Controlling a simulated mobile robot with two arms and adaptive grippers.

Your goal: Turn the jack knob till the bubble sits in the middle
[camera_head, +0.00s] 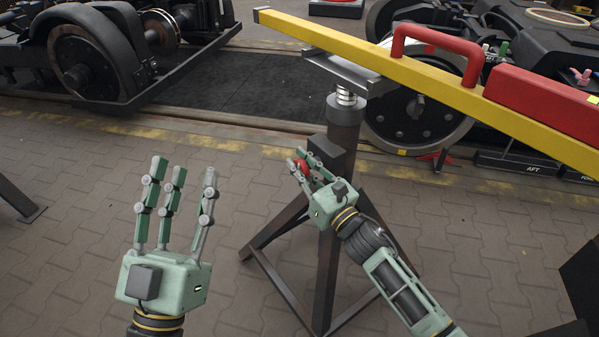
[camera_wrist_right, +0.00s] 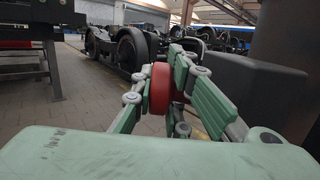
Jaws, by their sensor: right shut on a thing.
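A black jack stand (camera_head: 328,235) with splayed legs stands on the paving and bears a yellow beam (camera_head: 440,77) on its top plate. Its red knob (camera_head: 300,166) sticks out to the left of the post. My right gripper (camera_head: 305,168) is shut on the red knob; the knob also shows between its fingers in the right wrist view (camera_wrist_right: 160,88). A red box (camera_head: 540,103), perhaps the level, sits on the beam at the right; no bubble can be made out. My left gripper (camera_head: 180,185) is open and empty, fingers up, to the left of the stand.
A wheeled bogie (camera_head: 85,60) stands at the upper left and another with a large wheel (camera_head: 415,115) behind the beam. A red handle (camera_head: 435,45) rises from the beam. A dark block (camera_head: 580,285) is at the lower right. The paving between my left gripper and the stand is clear.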

